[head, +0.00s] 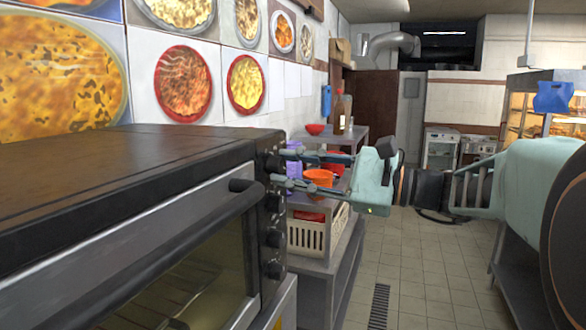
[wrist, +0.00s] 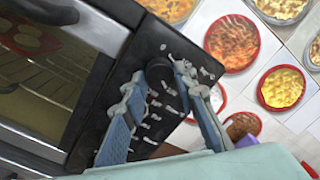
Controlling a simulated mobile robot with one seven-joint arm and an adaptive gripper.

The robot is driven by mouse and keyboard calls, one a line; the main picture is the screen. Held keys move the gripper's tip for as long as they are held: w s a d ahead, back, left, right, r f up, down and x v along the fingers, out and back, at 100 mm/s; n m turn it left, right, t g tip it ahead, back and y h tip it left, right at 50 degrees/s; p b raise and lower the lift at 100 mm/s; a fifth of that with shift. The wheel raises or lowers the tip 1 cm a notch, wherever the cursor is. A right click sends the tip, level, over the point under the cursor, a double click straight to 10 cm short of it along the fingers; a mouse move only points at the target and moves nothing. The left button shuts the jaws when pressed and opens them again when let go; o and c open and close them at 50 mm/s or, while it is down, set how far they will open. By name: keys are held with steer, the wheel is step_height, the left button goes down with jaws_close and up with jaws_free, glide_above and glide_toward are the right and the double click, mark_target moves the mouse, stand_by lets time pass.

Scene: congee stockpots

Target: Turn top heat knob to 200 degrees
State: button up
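The black oven (head: 120,165) stands at the left, with a column of dark knobs on its front panel. The top heat knob (head: 272,163) is the highest in the column. My gripper (head: 280,167) reaches in from the right, its two fingers apart at the height of the top knob. In the wrist view, a round dark knob (wrist: 159,70) sits between the open fingertips of my gripper (wrist: 157,76), with white markings around it. I cannot tell whether the fingers touch it, and its pointer setting cannot be read.
The oven door handle (head: 245,190) sticks out left of the knobs; it also shows in the wrist view (wrist: 45,10). Lower knobs (head: 274,238) sit below my gripper. Behind is a grey shelf (head: 318,275) with an orange bowl (head: 319,178) and a cream basket (head: 305,238).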

steer(key=o, duration=0.3)
steer(key=shift+d, duration=0.1)
steer(key=v, duration=1.1)
steer(key=shift+d, duration=0.4)
steer(key=shift+s+f, duration=0.1)
steer(key=shift+s, duration=0.05)
